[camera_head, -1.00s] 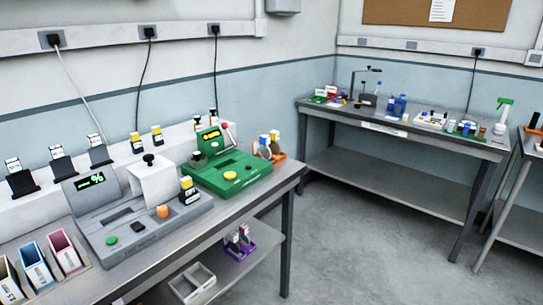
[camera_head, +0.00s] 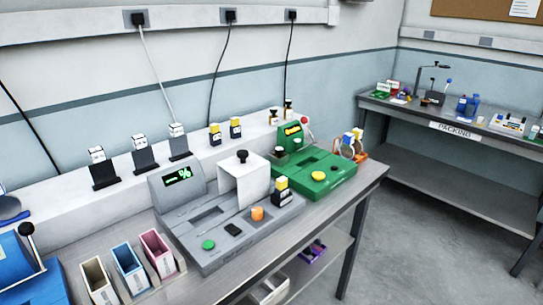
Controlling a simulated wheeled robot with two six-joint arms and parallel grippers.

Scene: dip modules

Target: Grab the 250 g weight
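I cannot pick out a 250 g weight for certain, since most labels are too small to read. Small dark and brass-coloured upright pieces (camera_head: 288,109) stand on the back ledge behind the green device (camera_head: 320,172). A black block with a yellow and white top (camera_head: 283,192) stands on the right part of the grey device (camera_head: 215,220). Two similar yellow and white topped blocks (camera_head: 235,128) stand on the ledge. Neither of my grippers is in view.
The grey device has a lit display (camera_head: 178,177) and a white box with a black knob (camera_head: 243,180). Coloured bins (camera_head: 158,252) and a blue device (camera_head: 32,272) stand at left. A packing table (camera_head: 440,165) is at right, with open floor between.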

